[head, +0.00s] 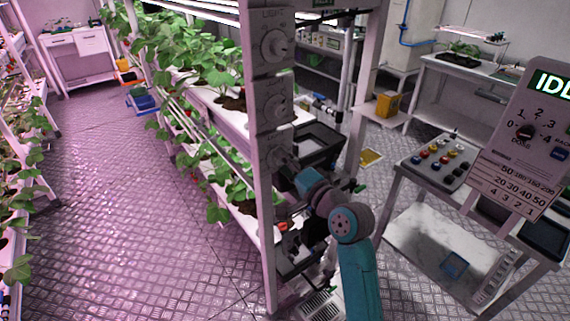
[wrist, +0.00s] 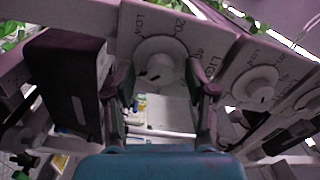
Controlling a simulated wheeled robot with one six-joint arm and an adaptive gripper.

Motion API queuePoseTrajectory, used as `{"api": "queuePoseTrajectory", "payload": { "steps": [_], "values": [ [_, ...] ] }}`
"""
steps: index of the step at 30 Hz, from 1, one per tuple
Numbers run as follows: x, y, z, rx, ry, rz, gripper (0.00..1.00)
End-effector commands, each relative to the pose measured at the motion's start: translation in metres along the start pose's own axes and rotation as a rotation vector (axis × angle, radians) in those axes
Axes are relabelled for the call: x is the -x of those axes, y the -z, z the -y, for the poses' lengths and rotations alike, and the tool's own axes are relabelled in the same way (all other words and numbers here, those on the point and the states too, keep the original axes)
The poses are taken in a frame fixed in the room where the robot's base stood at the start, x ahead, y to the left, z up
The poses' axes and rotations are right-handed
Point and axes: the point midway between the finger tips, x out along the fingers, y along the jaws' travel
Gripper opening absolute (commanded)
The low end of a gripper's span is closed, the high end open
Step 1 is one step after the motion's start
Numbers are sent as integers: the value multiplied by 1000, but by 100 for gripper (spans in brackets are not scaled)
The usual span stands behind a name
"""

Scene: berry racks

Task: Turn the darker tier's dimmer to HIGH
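Three round white dimmer knobs sit one above another on the grey panels of the rack post: the top dimmer (head: 275,44), the middle dimmer (head: 274,105) and the bottom dimmer (head: 274,154). My gripper (head: 288,168) is at the bottom dimmer and partly covers it. In the wrist view one dimmer (wrist: 160,60) lies between the two spread fingers of my gripper (wrist: 160,82), with a gap on each side. Its panel shows LOW and printed numbers. The pointer's exact setting is too small to read. A second dimmer (wrist: 256,86) sits to its right.
Planted tiers (head: 205,88) run back to the left of the post. A dark tray (head: 318,140) sits just right of the panels, close to my arm. A dark box (wrist: 68,75) stands left of the fingers in the wrist view. A cart (head: 435,210) stands at right; the left aisle floor is clear.

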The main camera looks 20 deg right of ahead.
Motion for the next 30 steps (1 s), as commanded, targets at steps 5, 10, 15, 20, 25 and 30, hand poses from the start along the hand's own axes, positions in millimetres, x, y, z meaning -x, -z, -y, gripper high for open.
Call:
{"api": "queuePoseTrajectory", "payload": {
  "steps": [5,10,15,20,25,30],
  "values": [
    [4,0,0,0,0,-1,56],
    [26,0,-1,-1,-1,-1,56],
    [61,0,-1,0,-2,-2,56],
    [90,1,-1,-1,-1,-3,56],
    [111,1,-1,0,-1,-2,56],
    [120,0,0,0,-1,0,56]
  ]
}}
